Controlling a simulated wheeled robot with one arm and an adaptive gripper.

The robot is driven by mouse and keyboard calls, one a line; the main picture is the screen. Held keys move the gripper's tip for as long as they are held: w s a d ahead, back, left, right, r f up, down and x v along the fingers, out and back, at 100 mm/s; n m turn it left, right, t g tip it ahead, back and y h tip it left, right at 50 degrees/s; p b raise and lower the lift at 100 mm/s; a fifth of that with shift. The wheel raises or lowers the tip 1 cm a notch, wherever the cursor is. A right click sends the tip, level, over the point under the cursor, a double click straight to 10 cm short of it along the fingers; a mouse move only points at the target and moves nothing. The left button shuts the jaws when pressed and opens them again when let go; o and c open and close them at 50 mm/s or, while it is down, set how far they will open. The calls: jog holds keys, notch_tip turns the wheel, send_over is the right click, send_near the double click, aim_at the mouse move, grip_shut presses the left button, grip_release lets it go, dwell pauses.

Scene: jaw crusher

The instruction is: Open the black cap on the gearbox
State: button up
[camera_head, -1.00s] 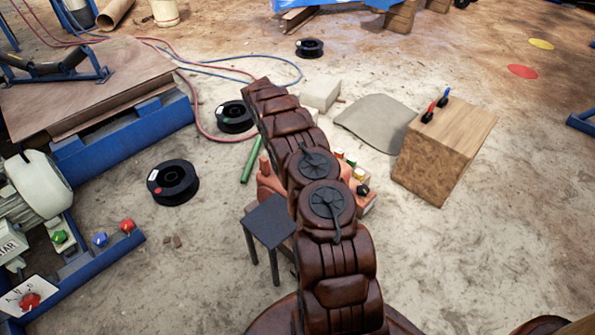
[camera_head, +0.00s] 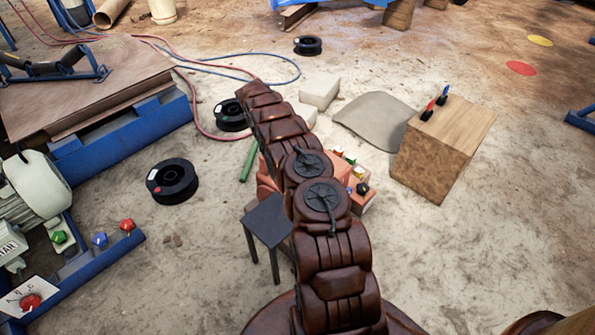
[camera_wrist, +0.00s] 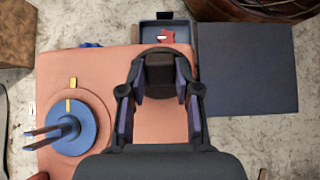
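The salmon-orange gearbox (camera_wrist: 85,68) fills the middle and left of the wrist view. It shows partly in the camera_head view (camera_head: 265,188), mostly behind my arm. A dark, rounded black cap (camera_wrist: 160,74) lies between the two fingers of my gripper (camera_wrist: 160,82) in the wrist view. The fingers are spread, one on each side of the cap; I cannot tell whether they touch it. My gripper is hidden by my arm in the camera_head view. A blue round handle (camera_wrist: 62,132) with a lever and yellow marks sits on the gearbox, left of my gripper.
A dark square stool top (camera_wrist: 248,68) is right of the gearbox; the stool (camera_head: 268,222) also shows in the camera_head view. A dark tray (camera_wrist: 148,30) holds a red piece (camera_wrist: 170,35). A wooden block (camera_head: 440,160) stands to the right. Black spools (camera_head: 172,181) lie on the floor.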

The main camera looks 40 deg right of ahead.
jog(key=o, duration=0.4)
jog(key=shift+s+t, duration=0.15)
jog(key=shift+t, duration=0.15)
